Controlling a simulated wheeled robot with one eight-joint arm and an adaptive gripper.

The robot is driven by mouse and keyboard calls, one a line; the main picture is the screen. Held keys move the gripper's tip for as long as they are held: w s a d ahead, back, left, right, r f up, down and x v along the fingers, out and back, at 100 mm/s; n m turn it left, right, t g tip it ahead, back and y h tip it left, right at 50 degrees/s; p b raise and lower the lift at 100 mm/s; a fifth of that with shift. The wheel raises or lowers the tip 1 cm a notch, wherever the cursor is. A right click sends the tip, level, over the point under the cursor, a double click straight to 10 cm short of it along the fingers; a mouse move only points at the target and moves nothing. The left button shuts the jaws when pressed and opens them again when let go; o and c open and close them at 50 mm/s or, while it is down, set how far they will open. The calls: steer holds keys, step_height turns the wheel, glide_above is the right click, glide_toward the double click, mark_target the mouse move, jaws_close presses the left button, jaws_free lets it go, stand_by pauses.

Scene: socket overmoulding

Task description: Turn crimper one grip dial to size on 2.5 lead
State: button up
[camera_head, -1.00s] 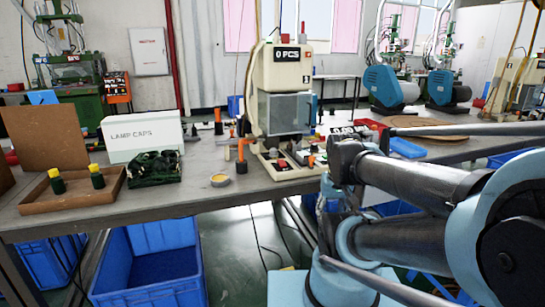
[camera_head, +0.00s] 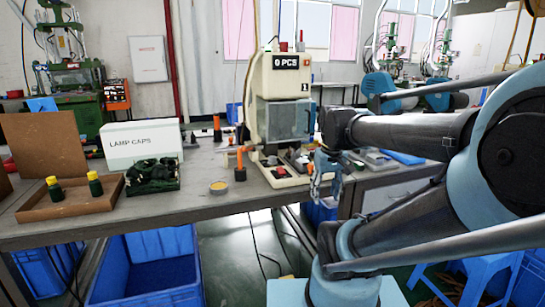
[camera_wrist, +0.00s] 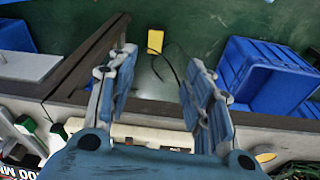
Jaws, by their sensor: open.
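The cream crimper (camera_head: 284,75) with a "0 PCS" display stands on the bench, with a clear guard on its front and small parts on its base. I cannot make out its grip dial or any size mark. My gripper (camera_head: 318,185) hangs at the front right of the crimper's base, by the bench edge. In the wrist view my gripper (camera_wrist: 165,70) has its two blue fingers wide apart with nothing between them. Below them lie the bench edge and the floor.
A lamp caps box (camera_head: 142,143), a brown tray (camera_head: 75,205) with two yellow-topped pieces, a dark green tray (camera_head: 153,177) and an orange-and-black tool (camera_head: 240,165) are left of the crimper. A blue crate (camera_head: 150,262) is under the bench. In the wrist view, blue bins (camera_wrist: 270,75) stand right.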

steer(key=w+a+r+n, duration=0.3)
steer(key=w+r, duration=0.5)
steer(key=w, duration=0.1)
step_height(320, 180, up, 9)
steer(key=n+g, duration=0.2)
steer(key=n, duration=0.5)
glide_above(272, 156)
step_height(272, 156, down, 17)
steer(key=shift+s+r, duration=0.1)
steer(key=shift+r, duration=0.1)
steer(key=c, duration=1.1)
